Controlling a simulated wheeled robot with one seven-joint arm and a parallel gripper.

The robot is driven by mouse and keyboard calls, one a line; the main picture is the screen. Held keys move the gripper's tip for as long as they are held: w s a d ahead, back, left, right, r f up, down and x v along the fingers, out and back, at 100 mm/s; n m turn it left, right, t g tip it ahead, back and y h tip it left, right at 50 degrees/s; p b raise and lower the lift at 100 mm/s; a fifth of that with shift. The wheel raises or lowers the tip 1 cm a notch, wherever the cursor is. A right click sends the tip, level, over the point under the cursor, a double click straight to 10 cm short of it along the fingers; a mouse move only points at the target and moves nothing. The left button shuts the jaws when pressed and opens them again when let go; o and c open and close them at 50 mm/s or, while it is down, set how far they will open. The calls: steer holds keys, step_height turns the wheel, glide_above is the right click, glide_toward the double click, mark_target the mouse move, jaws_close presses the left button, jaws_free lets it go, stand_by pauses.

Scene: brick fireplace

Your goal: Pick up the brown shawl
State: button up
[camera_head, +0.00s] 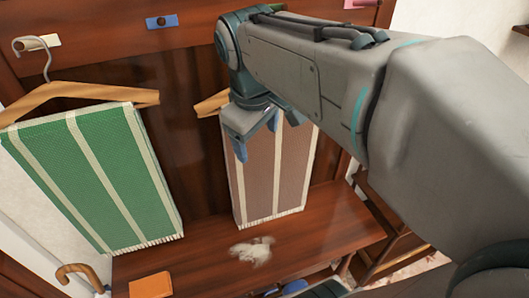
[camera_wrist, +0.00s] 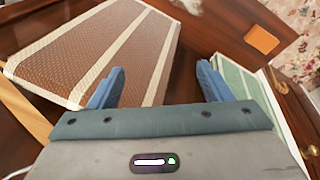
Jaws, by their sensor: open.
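The brown shawl (camera_head: 275,170) has cream stripes and a pale edge. It hangs folded over a wooden hanger (camera_head: 211,103) against the dark wood back panel. In the wrist view the shawl (camera_wrist: 95,52) lies at upper left, beyond the left finger. My gripper (camera_head: 257,137) is in front of the shawl's upper part, and my wrist hides the hanger's middle and the shawl's top edge.
A green striped shawl (camera_head: 90,180) hangs on another hanger at left. Below is a wooden bench (camera_head: 205,262) with an orange item (camera_head: 150,286) and a white fluffy thing (camera_head: 253,250). A cane (camera_head: 78,272) leans at lower left. Open space lies between the shawls.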

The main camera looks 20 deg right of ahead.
steer(key=w+a+r+n+g+h, duration=0.2)
steer(key=w+a+r+n+h, duration=0.15)
steer(key=w+r+n, duration=0.95)
steer(key=shift+m, duration=0.6)
steer(key=b+x, duration=0.2)
steer(key=x, duration=0.4)
steer(key=shift+d+f, duration=0.25)
steer(key=shift+f, duration=0.1)
steer(key=x, duration=0.5)
steer(key=shift+w+d, duration=0.25)
steer(key=shift+f, duration=0.25)
steer(key=shift+f, duration=0.2)
jaws_close()
